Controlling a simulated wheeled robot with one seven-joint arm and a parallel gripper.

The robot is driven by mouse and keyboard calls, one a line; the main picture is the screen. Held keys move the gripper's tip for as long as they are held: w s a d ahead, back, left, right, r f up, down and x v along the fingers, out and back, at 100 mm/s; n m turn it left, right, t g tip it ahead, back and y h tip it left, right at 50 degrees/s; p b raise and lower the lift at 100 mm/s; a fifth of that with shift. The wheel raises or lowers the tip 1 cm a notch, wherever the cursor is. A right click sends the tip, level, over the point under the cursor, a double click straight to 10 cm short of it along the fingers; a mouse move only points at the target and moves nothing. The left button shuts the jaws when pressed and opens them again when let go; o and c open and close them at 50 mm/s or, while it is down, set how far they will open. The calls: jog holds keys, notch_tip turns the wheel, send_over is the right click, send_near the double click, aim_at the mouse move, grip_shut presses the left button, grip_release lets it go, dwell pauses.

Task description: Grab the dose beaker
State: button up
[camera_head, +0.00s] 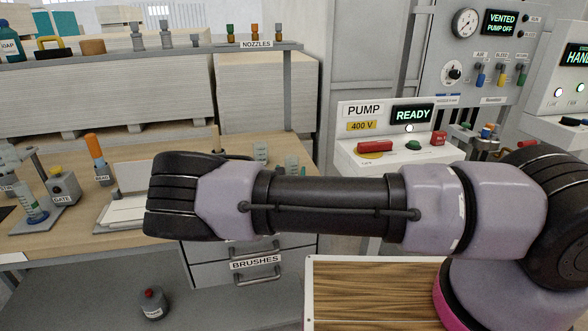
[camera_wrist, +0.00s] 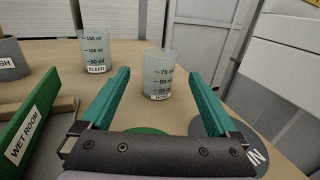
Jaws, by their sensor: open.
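The dose beaker (camera_wrist: 157,72) is a small clear cup with dark volume marks and a small label at its base. It stands upright on the wooden bench in the wrist view. My gripper (camera_wrist: 159,80) is open, with its two green fingers pointing toward the beaker, one on each side in the picture. I see no contact with it. In the head view my arm hides the gripper, and two clear beakers (camera_head: 261,152) show just above the arm; I cannot tell there which is the dose beaker.
A larger beaker marked BLEED (camera_wrist: 96,52) stands left of the dose beaker. A green WET ROOM block (camera_wrist: 25,140) is at left, near the left finger. A grey disc (camera_wrist: 240,145) lies at right and a green disc (camera_wrist: 150,131) below. The bench edge runs along the right.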

aim_at(292, 159)
jog(key=w, duration=0.9)
jog(key=shift+w+d, duration=0.15)
jog(key=shift+d, duration=0.1)
jog(key=shift+r, duration=0.1)
grip_shut()
